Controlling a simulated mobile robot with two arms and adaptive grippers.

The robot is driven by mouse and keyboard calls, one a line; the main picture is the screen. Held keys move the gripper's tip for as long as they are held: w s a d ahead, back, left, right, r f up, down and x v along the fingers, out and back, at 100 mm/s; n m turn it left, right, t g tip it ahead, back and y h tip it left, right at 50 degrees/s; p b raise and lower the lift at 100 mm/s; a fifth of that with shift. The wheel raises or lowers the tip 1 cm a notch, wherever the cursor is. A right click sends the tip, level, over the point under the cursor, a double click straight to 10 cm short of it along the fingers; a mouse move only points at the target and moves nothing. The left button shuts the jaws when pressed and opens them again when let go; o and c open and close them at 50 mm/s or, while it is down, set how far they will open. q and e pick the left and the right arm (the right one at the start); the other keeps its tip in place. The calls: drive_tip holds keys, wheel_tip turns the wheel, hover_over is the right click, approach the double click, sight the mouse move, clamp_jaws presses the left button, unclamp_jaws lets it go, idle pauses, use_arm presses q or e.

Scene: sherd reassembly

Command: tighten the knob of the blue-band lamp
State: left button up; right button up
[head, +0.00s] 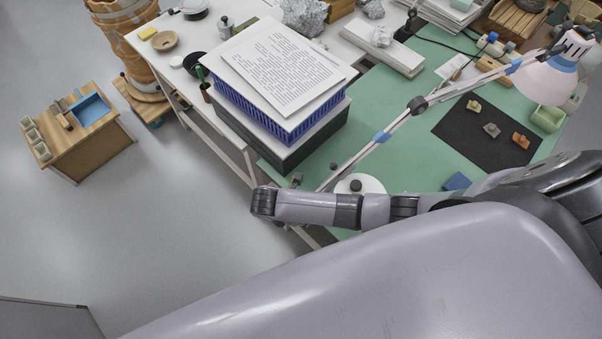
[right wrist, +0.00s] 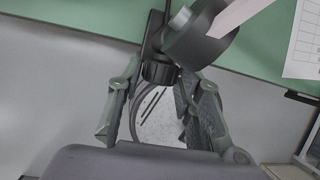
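The blue-band lamp (head: 400,122) rises from the near edge of the green-topped bench, with a pale jointed arm, blue bands and a white shade (head: 548,78) at the upper right. In the right wrist view a dark ribbed knob (right wrist: 158,73) sits beside a thicker black joint (right wrist: 200,35) with a pale lamp bar. My right gripper (right wrist: 160,82) is open, its fingers on either side of the knob, with gaps visible; contact cannot be told. In the head view my right arm hides the gripper and the knob. My left gripper is not in view.
A blue crate (head: 262,115) topped with printed pages stands left of the lamp. A white disc (head: 373,186) lies near my forearm. A dark mat (head: 470,142) holds sherds. Printed paper (right wrist: 303,45) shows at the wrist view's right. The floor at left is free around a small wooden cabinet (head: 95,143).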

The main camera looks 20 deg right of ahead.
clamp_jaws()
drive_tip(key=shift+s+d+r+t+y+p, duration=0.1)
drive_tip(key=shift+s+r+t+y+p, duration=0.2)
drive_tip(key=shift+t+p, duration=0.75)
drive_tip(key=shift+s+f+m+t+p, duration=0.15)
drive_tip(key=shift+m+t+p, duration=0.15)
drive_tip(key=shift+p, duration=0.2)
drive_tip(key=shift+f+t+y, duration=0.25)
drive_tip(key=shift+t+y, duration=0.15)
drive_tip(key=shift+t, duration=0.45)
drive_tip(key=shift+m+t, duration=0.3)
drive_tip(key=shift+t, duration=0.1)
drive_tip(key=shift+o, duration=2.1)
unclamp_jaws()
